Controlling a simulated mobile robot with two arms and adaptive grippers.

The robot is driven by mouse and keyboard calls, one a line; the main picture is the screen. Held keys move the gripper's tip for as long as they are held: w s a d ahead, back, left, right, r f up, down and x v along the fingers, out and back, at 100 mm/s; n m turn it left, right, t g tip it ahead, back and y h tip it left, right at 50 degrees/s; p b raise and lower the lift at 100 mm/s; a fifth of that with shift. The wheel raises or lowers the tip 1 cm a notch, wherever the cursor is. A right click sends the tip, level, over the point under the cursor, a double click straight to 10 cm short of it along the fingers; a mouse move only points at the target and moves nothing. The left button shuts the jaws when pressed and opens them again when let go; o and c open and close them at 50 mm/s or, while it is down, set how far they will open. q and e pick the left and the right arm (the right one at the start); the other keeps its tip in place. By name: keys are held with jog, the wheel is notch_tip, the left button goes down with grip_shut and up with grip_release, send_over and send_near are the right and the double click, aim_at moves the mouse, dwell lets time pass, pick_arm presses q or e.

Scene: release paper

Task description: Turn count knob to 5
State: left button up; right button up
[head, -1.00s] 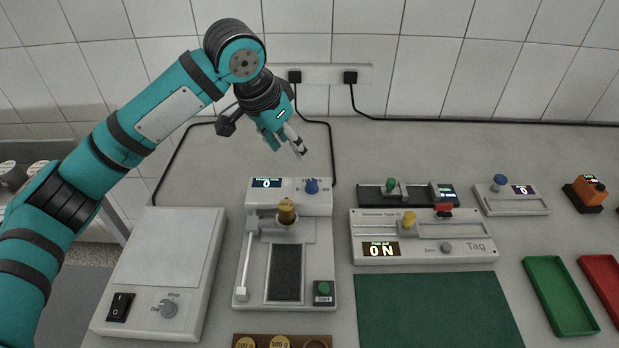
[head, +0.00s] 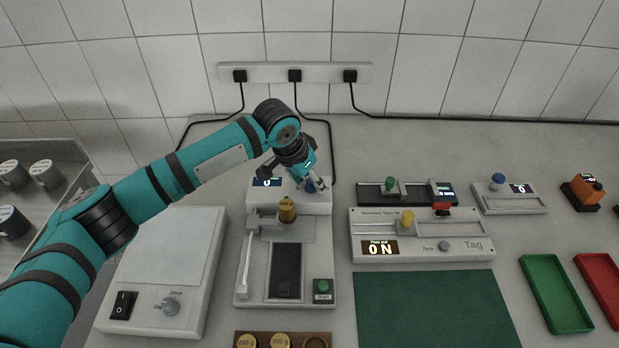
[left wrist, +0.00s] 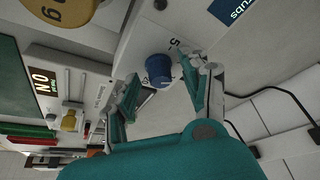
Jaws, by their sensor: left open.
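The count knob, a blue knob (head: 310,187), stands on the raised back part of the white rub tester (head: 322,206). My left gripper (head: 318,184) is at this knob and partly covers it in the head view. In the left wrist view the blue knob (left wrist: 158,68) lies between the two spread fingers of the left gripper (left wrist: 162,80), with a gap visible to the right finger. A printed 5 shows beside the knob. The tester's small display (head: 267,182) seems to read 0, partly covered by my gripper. My right gripper is not in view.
A brass weight (head: 287,209) stands on the tester's middle. Left is a white hotplate-like box (head: 165,250); right are the tag device (head: 465,255), a green mat (head: 435,310) and green (head: 556,294) and red trays (head: 603,285). Cables run along the wall behind.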

pick_arm(q)
jog(key=shift+c, duration=0.4)
grip_shut()
jog(key=shift+r+n+p, duration=0.2)
jog(key=shift+n+p, duration=0.2)
jog(key=shift+p, duration=0.4)
jog(key=n+p, duration=0.2)
jog(key=p, duration=0.1)
jog(key=n+y+p, duration=0.1)
jog(key=n+p, duration=0.1)
jog(key=p, duration=0.1)
jog(key=n+t+y+p, duration=0.1)
jog(key=n+p, duration=0.1)
jog(key=shift+s+d+n+p, duration=0.15)
jog(key=shift+d+n+p, duration=0.15)
jog(key=shift+p, duration=0.1)
jog(key=n+y+p, duration=0.1)
jog(key=n+p, duration=0.1)
jog(key=shift+n, duration=0.3)
jog(key=shift+f+n+y+p, duration=0.15)
jog(key=shift+n+y+p, duration=0.6)
jog(key=shift+n, duration=0.85)
jog(key=shift+o, duration=0.4)
grip_release()
